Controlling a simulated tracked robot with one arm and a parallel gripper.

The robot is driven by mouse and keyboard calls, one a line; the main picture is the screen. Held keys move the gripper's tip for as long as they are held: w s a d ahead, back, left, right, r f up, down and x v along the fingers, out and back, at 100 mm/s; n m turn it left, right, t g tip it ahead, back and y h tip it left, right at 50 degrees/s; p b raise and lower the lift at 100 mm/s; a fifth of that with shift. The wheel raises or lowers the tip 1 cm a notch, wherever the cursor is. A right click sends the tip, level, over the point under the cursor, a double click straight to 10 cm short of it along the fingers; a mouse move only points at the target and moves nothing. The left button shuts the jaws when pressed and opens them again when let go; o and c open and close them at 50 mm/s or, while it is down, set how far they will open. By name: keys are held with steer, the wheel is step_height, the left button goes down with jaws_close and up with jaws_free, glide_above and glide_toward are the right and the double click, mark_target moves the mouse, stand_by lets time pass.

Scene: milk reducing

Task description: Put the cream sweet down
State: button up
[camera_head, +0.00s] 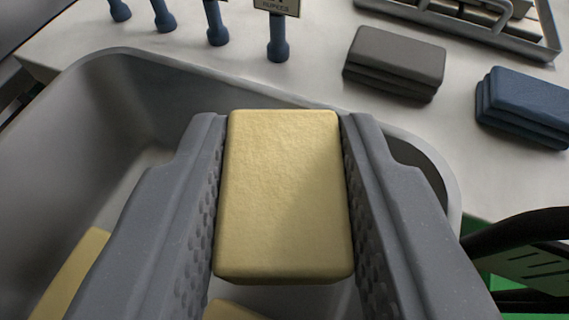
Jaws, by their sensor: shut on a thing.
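A cream sweet (284,195), a pale yellow rounded block, is held between the two grey fingers of my gripper (283,170). My gripper is shut on it, with the textured pads against its left and right sides. The sweet is above a grey tub (110,85). Inside the tub, another cream block (72,272) shows at the lower left, and part of one more (235,310) shows below the held sweet. My fingers hide much of the tub's inside.
A grey stacked block (395,60) and a blue stacked block (525,105) lie on the pale table (320,75). A metal tray (480,30) is at the top right. Several blue posts, one with a sign (277,35), stand behind the tub. A black curved object (520,230) is at the right.

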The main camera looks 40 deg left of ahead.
steer(key=o, duration=0.9)
steer(key=shift+o, duration=0.2)
steer(key=shift+r, duration=0.1)
steer(key=shift+r+p, duration=0.25)
steer(key=shift+p, duration=0.2)
steer(key=b+v, duration=0.1)
steer(key=v, duration=1.1)
steer(key=shift+r, duration=0.15)
steer(key=shift+d, duration=0.1)
